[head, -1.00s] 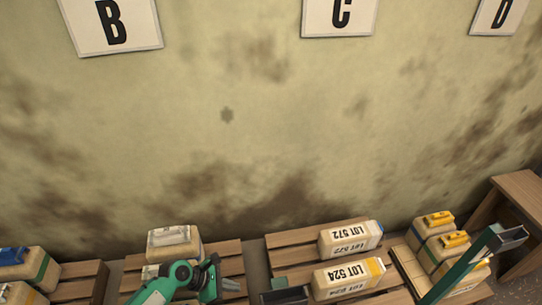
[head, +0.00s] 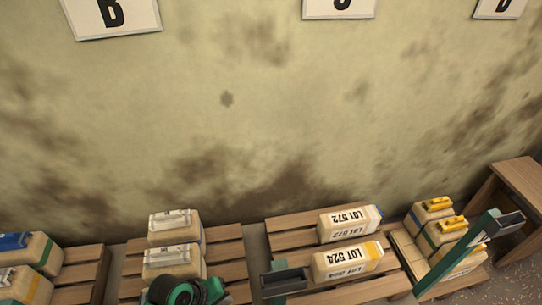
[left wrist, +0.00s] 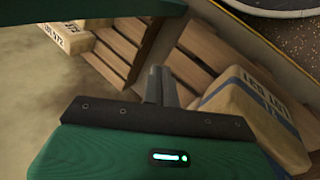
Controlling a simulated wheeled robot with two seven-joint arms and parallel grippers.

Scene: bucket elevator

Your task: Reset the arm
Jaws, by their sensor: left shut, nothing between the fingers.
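My left gripper shows in the left wrist view (left wrist: 160,88), its two grey fingers together with nothing between them. In the head view only green and black parts of my left arm show at the bottom edge, in front of the pallet with two stacked sacks (head: 174,238). In the left wrist view a sack with a blue stripe (left wrist: 255,115) lies to the right of the fingers. A sack marked 572 (left wrist: 66,36) shows at the upper left, apart from the fingers.
Sacks marked LOT 572 (head: 348,222) and LOT 524 (head: 347,262) lie on a middle pallet. Yellow-topped sacks (head: 433,215) stand at the right beside a green bar with a dark end piece (head: 506,222). A wooden table (head: 518,173) stands far right.

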